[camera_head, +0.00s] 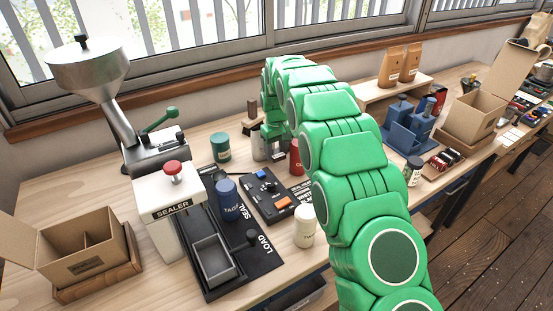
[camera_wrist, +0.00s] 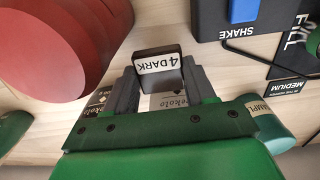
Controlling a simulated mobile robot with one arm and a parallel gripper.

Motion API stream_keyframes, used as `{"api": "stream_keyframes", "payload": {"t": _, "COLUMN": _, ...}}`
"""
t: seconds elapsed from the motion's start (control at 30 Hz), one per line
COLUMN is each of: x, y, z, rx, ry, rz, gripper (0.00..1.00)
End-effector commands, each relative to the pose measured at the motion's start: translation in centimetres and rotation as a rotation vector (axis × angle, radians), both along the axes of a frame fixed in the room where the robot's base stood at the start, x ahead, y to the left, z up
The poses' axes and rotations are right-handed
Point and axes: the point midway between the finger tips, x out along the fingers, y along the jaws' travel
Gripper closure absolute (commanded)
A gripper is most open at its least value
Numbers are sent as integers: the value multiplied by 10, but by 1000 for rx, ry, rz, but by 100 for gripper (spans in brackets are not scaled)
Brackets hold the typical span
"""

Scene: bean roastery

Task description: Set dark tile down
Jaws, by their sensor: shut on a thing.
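In the wrist view the dark tile (camera_wrist: 160,83), a small block with a white face lettered "4 DARK", sits between the two grey fingers of my gripper (camera_wrist: 159,75). The fingers are shut on its sides. Pale tabletop shows around it. I cannot tell whether the tile touches the surface below. In the head view my gripper (camera_head: 277,156) is low over the bench behind my green arm, left of the red canister (camera_head: 295,159). The tile cannot be made out there.
In the wrist view a large red cylinder (camera_wrist: 60,45) is close at left and a teal canister (camera_wrist: 272,122) at right. In the head view a button panel (camera_head: 265,187), a green canister (camera_head: 220,148), a blue canister (camera_head: 227,194) and the sealer (camera_head: 165,210) stand nearby.

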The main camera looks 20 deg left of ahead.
Motion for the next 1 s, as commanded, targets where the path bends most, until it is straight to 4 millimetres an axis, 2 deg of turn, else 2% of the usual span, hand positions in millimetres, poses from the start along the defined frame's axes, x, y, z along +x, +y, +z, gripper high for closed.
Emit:
{"api": "stream_keyframes", "payload": {"t": 0.33, "x": -1, "y": 0, "z": -37, "rx": -1, "ry": 3, "rz": 1, "gripper": 77}}
{"api": "stream_keyframes", "payload": {"t": 0.73, "x": -1, "y": 0, "z": -41, "rx": -1, "ry": 2, "rz": 0, "gripper": 77}}
{"api": "stream_keyframes", "payload": {"t": 0.77, "x": -1, "y": 0, "z": -41, "rx": -1, "ry": 2, "rz": 0, "gripper": 42}}
{"api": "stream_keyframes", "payload": {"t": 0.9, "x": -1, "y": 0, "z": -41, "rx": 0, "ry": 1, "rz": 0, "gripper": 21}}
{"api": "stream_keyframes", "payload": {"t": 1.0, "x": -1, "y": 0, "z": -40, "rx": 0, "ry": 1, "rz": 0, "gripper": 20}}
